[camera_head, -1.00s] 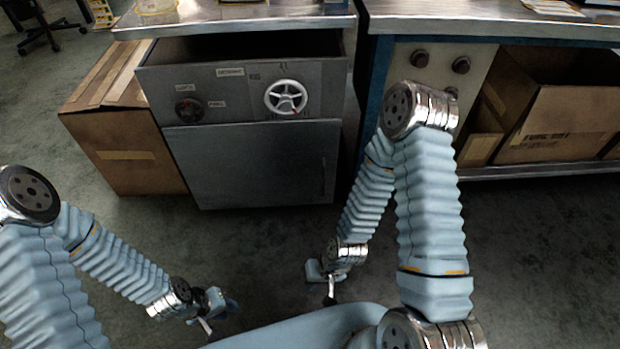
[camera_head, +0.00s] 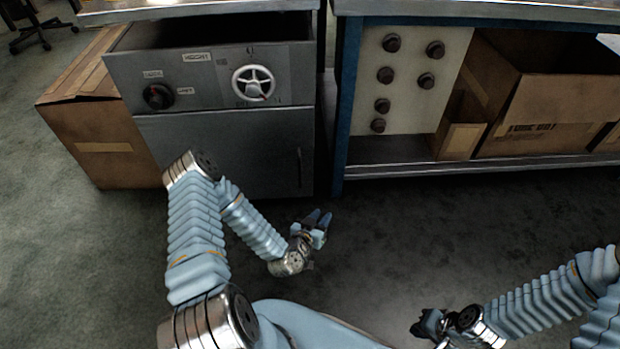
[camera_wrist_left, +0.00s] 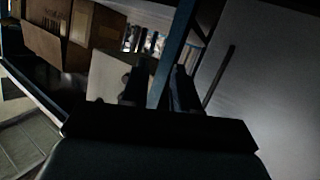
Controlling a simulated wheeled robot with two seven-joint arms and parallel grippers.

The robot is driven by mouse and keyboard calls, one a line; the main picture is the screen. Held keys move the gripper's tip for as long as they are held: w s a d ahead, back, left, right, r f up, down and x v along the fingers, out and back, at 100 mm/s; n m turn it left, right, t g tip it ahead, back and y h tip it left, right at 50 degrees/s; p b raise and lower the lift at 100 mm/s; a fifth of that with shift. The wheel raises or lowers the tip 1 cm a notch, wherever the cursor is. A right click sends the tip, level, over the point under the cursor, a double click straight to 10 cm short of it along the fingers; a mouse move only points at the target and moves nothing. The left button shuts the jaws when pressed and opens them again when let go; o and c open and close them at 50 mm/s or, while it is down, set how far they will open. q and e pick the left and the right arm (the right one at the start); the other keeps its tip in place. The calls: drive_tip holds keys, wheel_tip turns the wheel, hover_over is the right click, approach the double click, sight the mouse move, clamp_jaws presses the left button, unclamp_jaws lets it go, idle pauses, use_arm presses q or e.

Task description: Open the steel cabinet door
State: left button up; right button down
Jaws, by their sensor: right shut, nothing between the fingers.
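The grey steel cabinet door (camera_head: 250,145) is closed below the control panel. Its slim dark vertical handle (camera_head: 299,167) is near the right edge. My left gripper (camera_head: 320,220) is in front of the cabinet, below and right of the handle, apart from it. In the left wrist view its two dark fingers (camera_wrist_left: 160,88) are separated with nothing between them. The handle shows there as a dark bar (camera_wrist_left: 218,77) to the right of the fingers, on the pale door (camera_wrist_left: 265,90). My right gripper (camera_head: 428,324) is shut and empty at the lower right, away from the cabinet.
Above the door are a white handwheel (camera_head: 252,83) and a dark knob (camera_head: 157,96). A cardboard box (camera_head: 100,145) stands left of the cabinet. A blue-framed workbench (camera_head: 345,110) with a knob panel (camera_head: 405,80) stands right. The floor in front is clear.

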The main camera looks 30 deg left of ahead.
use_arm(q)
drive_tip(key=a+r+n+t+y, duration=0.1)
drive_tip(key=a+n+t+y, duration=0.15)
drive_tip(key=a+y, duration=0.5)
drive_tip(key=h+b, duration=0.1)
drive_tip(key=b, duration=0.1)
hover_over(300, 186)
drive_tip(key=shift+w+a+r, duration=0.1)
drive_tip(key=shift+w+r, duration=0.1)
drive_tip(key=shift+w, duration=0.1)
clamp_jaws()
